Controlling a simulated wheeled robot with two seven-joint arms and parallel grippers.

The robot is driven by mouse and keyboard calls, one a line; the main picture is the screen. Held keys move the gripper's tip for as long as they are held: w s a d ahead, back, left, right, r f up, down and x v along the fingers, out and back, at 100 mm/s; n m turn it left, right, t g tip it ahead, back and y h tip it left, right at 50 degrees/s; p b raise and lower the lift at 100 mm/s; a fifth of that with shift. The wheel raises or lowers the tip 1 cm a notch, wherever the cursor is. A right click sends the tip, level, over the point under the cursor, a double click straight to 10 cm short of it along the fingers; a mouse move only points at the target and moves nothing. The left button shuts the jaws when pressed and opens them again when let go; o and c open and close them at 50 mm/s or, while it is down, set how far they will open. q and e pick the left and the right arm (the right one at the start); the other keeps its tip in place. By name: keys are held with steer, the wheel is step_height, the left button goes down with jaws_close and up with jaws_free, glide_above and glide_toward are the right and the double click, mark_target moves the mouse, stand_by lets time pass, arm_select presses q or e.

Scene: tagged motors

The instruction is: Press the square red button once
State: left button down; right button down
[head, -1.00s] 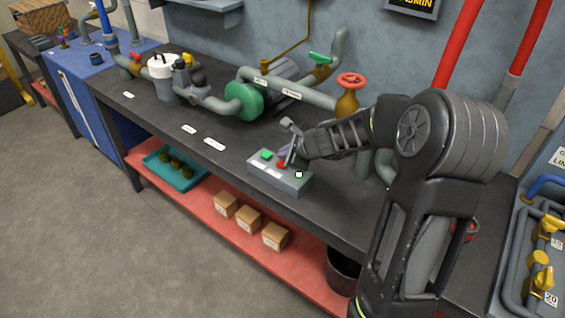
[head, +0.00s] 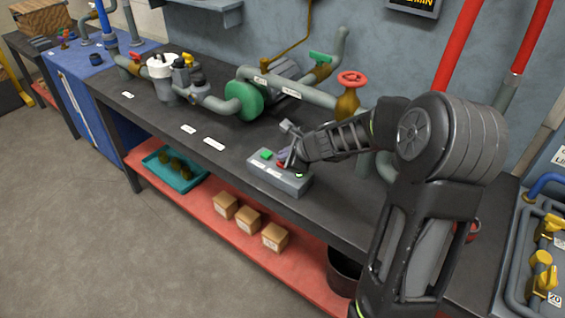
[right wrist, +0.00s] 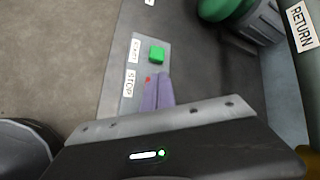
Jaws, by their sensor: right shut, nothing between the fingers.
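A grey control box (head: 290,187) sits at the front edge of the dark workbench. It has a square green button (head: 266,154) and a red button (head: 281,165). In the right wrist view, the green button (right wrist: 156,54) is beside a START label and the red button (right wrist: 148,78) beside a STOP label. My right gripper (head: 284,160) is shut and empty, tips down over the red button. Its purple-grey fingertips (right wrist: 157,80) hide most of that button; I cannot tell whether they touch it. My left gripper is not in view.
Grey pipes with a green flange (head: 244,101) and a red valve wheel (head: 352,79) stand behind the box. Several boxes and a teal tray (head: 170,177) are on the red lower shelf (head: 190,201). The bench left of the control box is mostly clear.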

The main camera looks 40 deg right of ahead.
steer(key=shift+f+b, duration=0.3)
steer(key=shift+f, duration=0.05)
steer(key=shift+r, duration=0.15)
stand_by(0.4)
steer(key=shift+r+p, duration=0.75)
steer(key=shift+p, duration=0.15)
steer(key=shift+r, duration=0.1)
step_height(320, 180, up, 5)
steer(key=p, duration=0.5)
stand_by(0.5)
